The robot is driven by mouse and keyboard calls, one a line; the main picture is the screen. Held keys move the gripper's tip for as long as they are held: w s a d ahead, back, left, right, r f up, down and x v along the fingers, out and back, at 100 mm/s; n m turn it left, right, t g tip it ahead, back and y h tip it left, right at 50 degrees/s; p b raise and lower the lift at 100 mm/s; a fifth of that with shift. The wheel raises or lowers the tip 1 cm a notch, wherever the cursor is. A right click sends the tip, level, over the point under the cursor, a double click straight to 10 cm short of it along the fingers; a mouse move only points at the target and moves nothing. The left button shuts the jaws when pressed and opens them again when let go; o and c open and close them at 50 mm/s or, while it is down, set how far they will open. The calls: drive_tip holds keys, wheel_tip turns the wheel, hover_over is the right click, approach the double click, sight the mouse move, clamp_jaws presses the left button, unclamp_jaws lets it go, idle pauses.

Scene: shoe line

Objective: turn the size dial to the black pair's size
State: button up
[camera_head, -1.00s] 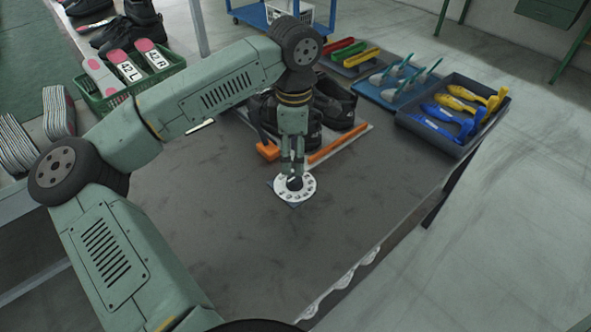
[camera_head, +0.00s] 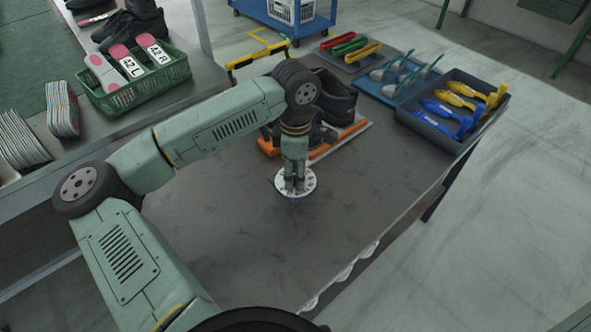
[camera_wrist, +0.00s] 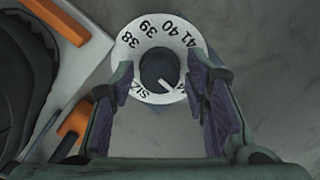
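The size dial (camera_wrist: 121,55) is a white ring with a dark knob (camera_wrist: 157,66) in its middle. Its numbers 38, 39, 40 and 41 show along the top. The right finger hides its right side. A white line on the knob slants to the lower right. The dial (camera_head: 311,183) lies on the grey table in the head view. My gripper (camera_wrist: 162,108) is open, one finger on each side of the dial's lower part; contact with the knob cannot be told. It stands over the dial in the head view (camera_head: 294,189). The black pair (camera_head: 338,103) sits behind it; no size is readable on it.
Blue (camera_head: 372,91) and dark (camera_head: 428,125) trays of tools stand at the right. An orange bar (camera_wrist: 58,20) lies near the shoe. The table front is clear.

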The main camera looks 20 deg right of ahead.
drive_tip(key=c, duration=0.8)
drive_tip(key=shift+c, duration=0.2)
drive_tip(key=shift+f+b, duration=0.15)
drive_tip(key=shift+b, duration=0.35)
drive_tip(key=n+b, duration=0.2)
drive_tip(key=shift+f+b, duration=0.15)
drive_tip(key=shift+b, duration=0.2)
drive_tip(key=n+b, duration=0.2)
drive_tip(key=b, duration=0.1)
drive_tip(key=shift+n, duration=0.4)
drive_tip(key=n+b, duration=0.3)
drive_tip(key=shift+n+b, duration=0.3)
drive_tip(key=shift+b, duration=0.1)
drive_tip(key=shift+r+n+b, duration=0.2)
drive_tip(key=shift+n+b, duration=1)
drive_tip(key=shift+n, duration=0.4)
